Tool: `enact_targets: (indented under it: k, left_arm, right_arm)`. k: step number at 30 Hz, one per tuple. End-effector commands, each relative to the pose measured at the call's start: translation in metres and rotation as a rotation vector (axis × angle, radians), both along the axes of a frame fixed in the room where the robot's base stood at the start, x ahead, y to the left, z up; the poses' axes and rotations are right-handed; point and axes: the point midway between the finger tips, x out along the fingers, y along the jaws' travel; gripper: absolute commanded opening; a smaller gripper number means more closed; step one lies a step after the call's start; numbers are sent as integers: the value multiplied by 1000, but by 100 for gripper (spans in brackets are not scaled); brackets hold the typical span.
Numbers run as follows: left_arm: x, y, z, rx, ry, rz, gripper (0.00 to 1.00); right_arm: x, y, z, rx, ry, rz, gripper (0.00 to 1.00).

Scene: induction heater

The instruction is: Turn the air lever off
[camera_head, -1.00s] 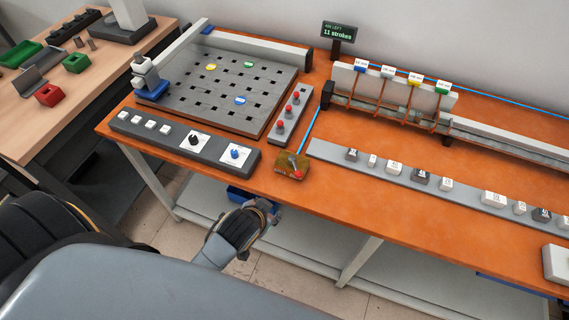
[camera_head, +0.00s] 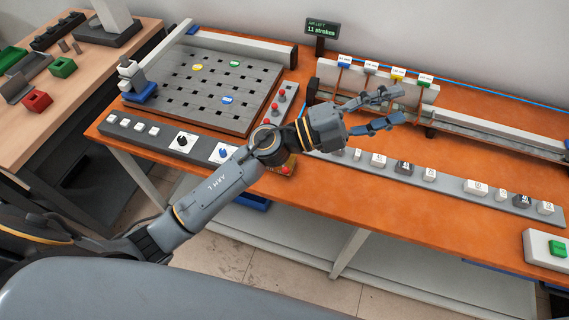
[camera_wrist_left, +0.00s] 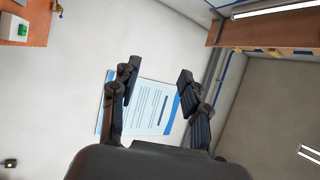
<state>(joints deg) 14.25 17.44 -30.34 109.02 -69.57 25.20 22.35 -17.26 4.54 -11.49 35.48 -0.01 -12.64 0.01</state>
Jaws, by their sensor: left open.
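A small brass-yellow box with a red lever (camera_head: 288,168) sits at the front edge of the orange bench in the head view. My left arm covers most of it, so the lever's position cannot be read. In the left wrist view a small brass fitting with a blue part (camera_wrist_left: 57,9) shows at the bench's edge; I cannot tell if it is the air lever. My left gripper (camera_head: 400,105) is open and empty above the bench, in front of the tagged rack. Its spread fingers also show in the left wrist view (camera_wrist_left: 157,76). My right gripper is not in view.
A perforated grey plate (camera_head: 180,95) lies at the left. A sign reads "AIR LEFT 11 strokes" (camera_head: 321,28). A rack with coloured tags (camera_head: 375,88) stands behind the gripper. A strip of keys (camera_head: 450,183) runs along the front. A white box with a green button (camera_head: 545,250) is at the right.

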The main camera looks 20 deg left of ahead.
Motion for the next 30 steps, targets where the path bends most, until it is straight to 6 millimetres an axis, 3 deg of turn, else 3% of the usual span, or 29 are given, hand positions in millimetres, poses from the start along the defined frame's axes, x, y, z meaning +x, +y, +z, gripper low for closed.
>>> enact_targets:
  k: [1, 3, 6, 8, 12, 15, 18, 21, 26, 30]
  left_arm:
    - [-11, -17, -7, 131, -73, -104, 46]
    - [-26, -33, -31, 328, -145, -240, 46]
    - [-37, -31, -76, 642, -202, -405, 46]
    - [-35, -16, -105, 846, -207, -481, 46]
    - [-15, 54, -153, 1320, -133, -577, 46]
    - [1, 110, -162, 1594, -35, -583, 46]
    - [13, 153, -159, 1781, 60, -562, 46]
    - [17, 177, -155, 1881, 124, -544, 46]
    - [18, 187, -161, 1917, 153, -541, 46]
    - [16, 187, -181, 1915, 154, -544, 46]
  right_arm:
    - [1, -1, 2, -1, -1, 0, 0]
    - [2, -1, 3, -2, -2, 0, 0]
    - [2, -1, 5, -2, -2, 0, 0]
    - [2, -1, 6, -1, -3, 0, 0]
    - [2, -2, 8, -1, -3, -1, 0]
    - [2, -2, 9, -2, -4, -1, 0]
    - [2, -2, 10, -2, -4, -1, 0]
    - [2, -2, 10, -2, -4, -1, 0]
    - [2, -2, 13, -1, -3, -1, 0]
    - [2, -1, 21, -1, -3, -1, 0]
